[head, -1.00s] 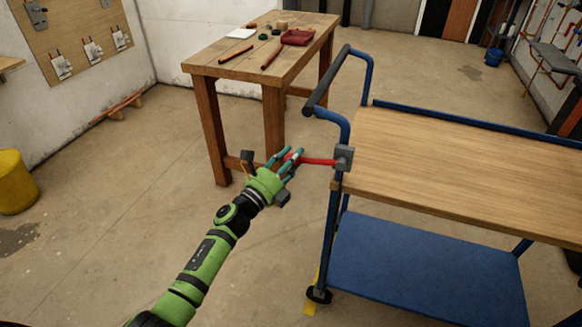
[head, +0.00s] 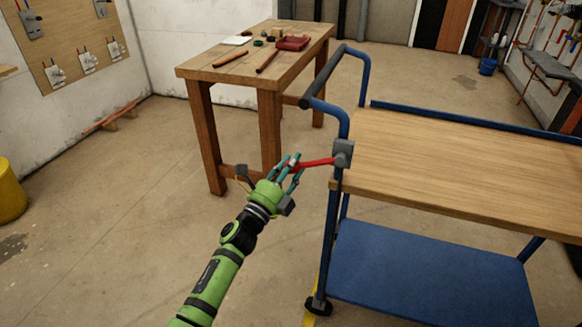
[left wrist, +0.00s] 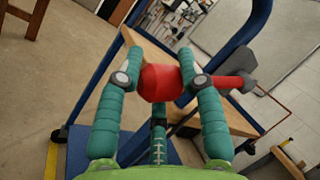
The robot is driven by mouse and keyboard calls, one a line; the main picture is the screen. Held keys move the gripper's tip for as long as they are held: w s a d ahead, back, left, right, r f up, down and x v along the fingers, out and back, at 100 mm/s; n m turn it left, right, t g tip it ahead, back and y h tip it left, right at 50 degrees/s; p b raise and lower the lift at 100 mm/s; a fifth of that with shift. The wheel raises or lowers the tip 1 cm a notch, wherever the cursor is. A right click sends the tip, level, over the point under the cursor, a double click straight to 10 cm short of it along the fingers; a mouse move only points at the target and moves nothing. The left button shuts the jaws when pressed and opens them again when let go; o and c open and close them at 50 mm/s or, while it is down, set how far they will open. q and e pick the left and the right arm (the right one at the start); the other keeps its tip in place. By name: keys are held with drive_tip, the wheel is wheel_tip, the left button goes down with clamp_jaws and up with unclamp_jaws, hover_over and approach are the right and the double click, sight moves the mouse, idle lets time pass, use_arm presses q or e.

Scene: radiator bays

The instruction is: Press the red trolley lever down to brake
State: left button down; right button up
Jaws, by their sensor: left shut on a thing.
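The red lever (head: 318,162) sticks out to the left from a grey block (head: 343,153) on the corner post of the blue trolley (head: 341,110). In the head view it lies close to level, its outer end slightly lower. My left gripper (head: 286,167) is shut on the lever's outer end. In the left wrist view the round red knob of the lever (left wrist: 161,83) sits between the teal fingers of my left gripper (left wrist: 160,90), with a third finger below. The fingers partly hide the lever. My right gripper is not in view.
The trolley has a wooden top (head: 450,165) and a blue lower shelf (head: 425,270). A wooden workbench (head: 215,70) with tools stands behind. A yellow bin (head: 10,190) is at the left. The floor between is open.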

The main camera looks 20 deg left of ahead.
use_arm(q)
drive_tip(key=shift+d+f, duration=0.2)
drive_tip(key=shift+f, duration=0.05)
drive_tip(key=c, duration=1)
unclamp_jaws()
drive_tip(key=shift+s, duration=0.1)
drive_tip(key=shift+o, duration=1.3)
drive_tip(key=shift+s+a, duration=0.1)
drive_tip(key=shift+a, duration=0.05)
drive_tip(key=v, duration=1.1)
drive_tip(key=shift+s, duration=0.35)
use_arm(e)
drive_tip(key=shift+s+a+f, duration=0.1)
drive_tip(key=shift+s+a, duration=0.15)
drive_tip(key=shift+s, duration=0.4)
